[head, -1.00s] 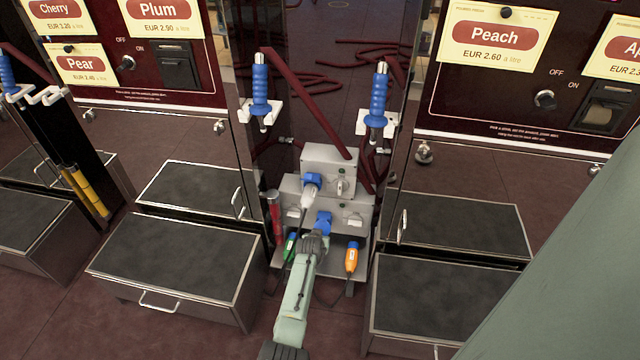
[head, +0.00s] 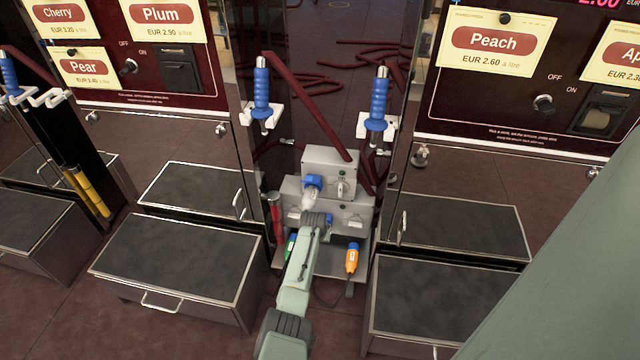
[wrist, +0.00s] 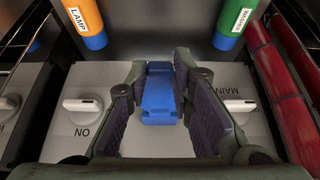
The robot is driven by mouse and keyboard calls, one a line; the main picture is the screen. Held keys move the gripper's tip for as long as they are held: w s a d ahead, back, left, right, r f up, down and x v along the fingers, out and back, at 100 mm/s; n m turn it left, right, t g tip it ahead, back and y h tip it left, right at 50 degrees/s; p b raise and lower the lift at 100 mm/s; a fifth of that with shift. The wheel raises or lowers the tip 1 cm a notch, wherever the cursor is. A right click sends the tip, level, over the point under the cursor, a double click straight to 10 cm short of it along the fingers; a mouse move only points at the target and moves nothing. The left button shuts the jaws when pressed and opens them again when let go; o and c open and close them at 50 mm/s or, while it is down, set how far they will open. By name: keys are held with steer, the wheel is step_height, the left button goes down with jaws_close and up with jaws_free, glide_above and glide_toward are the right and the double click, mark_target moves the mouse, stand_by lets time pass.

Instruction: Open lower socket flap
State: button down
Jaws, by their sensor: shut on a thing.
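The lower socket flap (head: 329,224) is a blue piece on the front of the lower grey box (head: 354,218), partly hidden by my gripper (head: 315,217) in the head view. In the wrist view the blue flap (wrist: 159,95) lies between the two dark fingers of my gripper (wrist: 160,66), which close on it from both sides. I cannot tell how far the flap is raised. Above it, a blue socket (head: 313,181) with a white plug sits on the upper grey box (head: 330,160).
Grey switches (wrist: 82,105) flank the flap. A green connector (head: 290,246) and an orange connector (head: 352,257) stand near the box's foot. A red cylinder (head: 275,215) is left. Blue nozzles (head: 261,93) hang above. Dark-topped drawers (head: 175,265) stand on both sides.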

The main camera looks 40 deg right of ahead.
steer(key=c, duration=1.4)
jaws_free()
steer(key=shift+r, duration=0.1)
steer(key=v, duration=1.1)
steer(key=shift+a+r, duration=0.2)
steer(key=shift+r, duration=0.15)
steer(key=shift+s, duration=0.1)
